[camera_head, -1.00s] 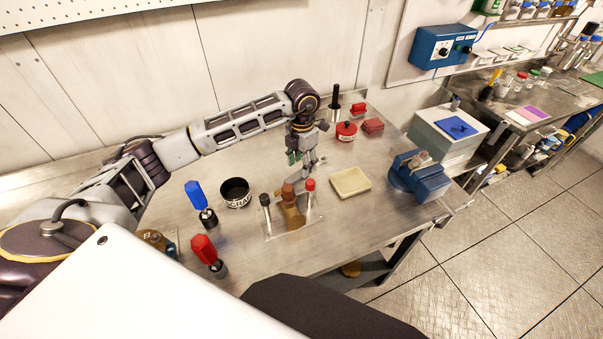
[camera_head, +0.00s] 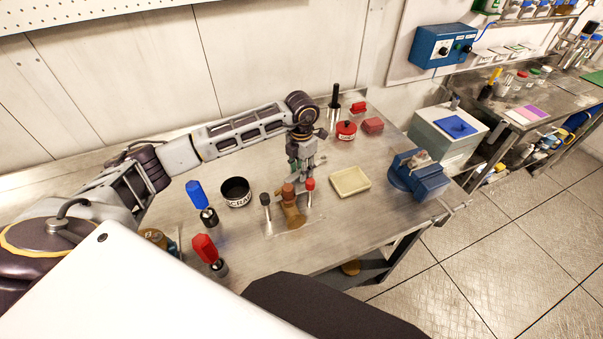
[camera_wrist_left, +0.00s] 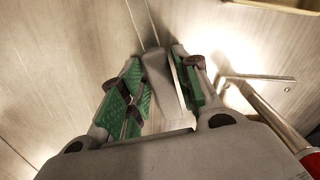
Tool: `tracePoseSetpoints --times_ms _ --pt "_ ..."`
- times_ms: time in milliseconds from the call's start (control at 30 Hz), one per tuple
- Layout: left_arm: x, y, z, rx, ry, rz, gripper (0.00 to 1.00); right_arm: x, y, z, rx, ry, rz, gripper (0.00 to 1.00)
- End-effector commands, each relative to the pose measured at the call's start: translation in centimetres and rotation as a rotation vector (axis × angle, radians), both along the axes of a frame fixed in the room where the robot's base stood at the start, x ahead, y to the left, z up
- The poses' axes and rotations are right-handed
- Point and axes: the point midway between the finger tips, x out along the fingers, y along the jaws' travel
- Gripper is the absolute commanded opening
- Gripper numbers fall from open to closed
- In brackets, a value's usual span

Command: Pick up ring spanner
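My left gripper (camera_head: 303,172) points down close above the metal bench, behind the small stand with several upright tools. In the left wrist view, its green-padded fingers (camera_wrist_left: 158,62) are spread apart. A narrow grey strip (camera_wrist_left: 140,22) with dark edges runs from the top of that view towards the gap between the fingertips. It may be the ring spanner, but I cannot tell for sure. A wider grey piece shows between the pads, and I cannot tell what it is. I cannot make out the ring spanner in the head view. My right gripper is out of view.
The stand (camera_head: 292,213) is just in front of the gripper. A cream tray (camera_head: 350,181) is to its right and a black bowl (camera_head: 236,193) to its left. A blue vise (camera_head: 420,178) sits at the bench's right end.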

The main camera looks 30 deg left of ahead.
Motion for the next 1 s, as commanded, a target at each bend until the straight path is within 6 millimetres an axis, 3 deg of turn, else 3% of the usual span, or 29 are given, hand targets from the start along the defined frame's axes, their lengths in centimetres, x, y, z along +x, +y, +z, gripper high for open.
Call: tracePoseSetpoints --times_ms 33,200,667,1000 --pt "0.0 0.0 0.0 0.0 0.0 0.0 0.21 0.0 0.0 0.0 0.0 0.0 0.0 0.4" --pt "0.0 0.0 0.0 0.0 0.0 0.0 0.0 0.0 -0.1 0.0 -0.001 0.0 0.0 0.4" --pt "0.1 0.0 0.2 -0.001 -0.002 0.0 0.0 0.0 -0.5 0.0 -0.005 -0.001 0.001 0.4" --pt "0.1 0.0 3.1 -0.001 -0.004 -0.001 0.0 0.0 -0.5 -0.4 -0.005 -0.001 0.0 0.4"
